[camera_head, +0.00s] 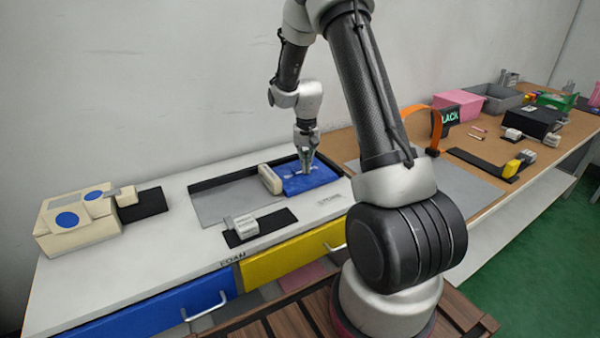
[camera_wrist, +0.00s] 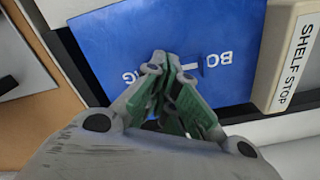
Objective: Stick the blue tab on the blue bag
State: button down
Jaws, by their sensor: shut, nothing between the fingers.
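The blue bag (camera_head: 318,180) lies flat in a shallow dark-edged recess on the white counter. In the wrist view the bag (camera_wrist: 110,45) fills much of the picture, with upside-down pale lettering partly hidden by my fingers. My gripper (camera_head: 306,171) points down over the bag. In the wrist view its green-sided fingers (camera_wrist: 168,62) are shut with nothing between them, their tips at or just above the bag; I cannot tell if they touch. A small blue mark shows beside the fingertips among the letters. I cannot make out a separate blue tab for certain.
A cream block marked SHELF STOP (camera_wrist: 288,55) stands beside the bag. A grey-white fixture on a black plate (camera_head: 258,232) is in front. A cream box with blue discs (camera_head: 75,222) stands at left. Blue (camera_head: 160,312) and yellow (camera_head: 285,262) drawers are below. Grey recess floor is clear.

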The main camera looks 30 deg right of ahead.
dwell(0.4)
jog(key=shift+r, duration=3.5)
jog(key=shift+s+n, duration=0.25)
jog(key=shift+n, duration=0.05)
jog(key=shift+n+g, duration=0.6)
jog(key=shift+g, duration=0.1)
jog(key=s, duration=0.3)
jog(key=s+a, duration=0.1)
jog(key=s, duration=0.1)
jog(key=shift+s+f, duration=0.2)
jog(key=shift+s, duration=0.1)
jog(key=s+a+r+n+t, duration=0.2)
jog(key=s+a+r+t, duration=0.1)
jog(key=s+r, duration=0.7)
jog(key=s+a+r+n+t, duration=0.1)
jog(key=s+a+r+t, duration=0.1)
jog(key=s+r, duration=0.8)
jog(key=s+a, duration=0.1)
jog(key=s, duration=0.3)
jog(key=shift+s+n+t, duration=0.4)
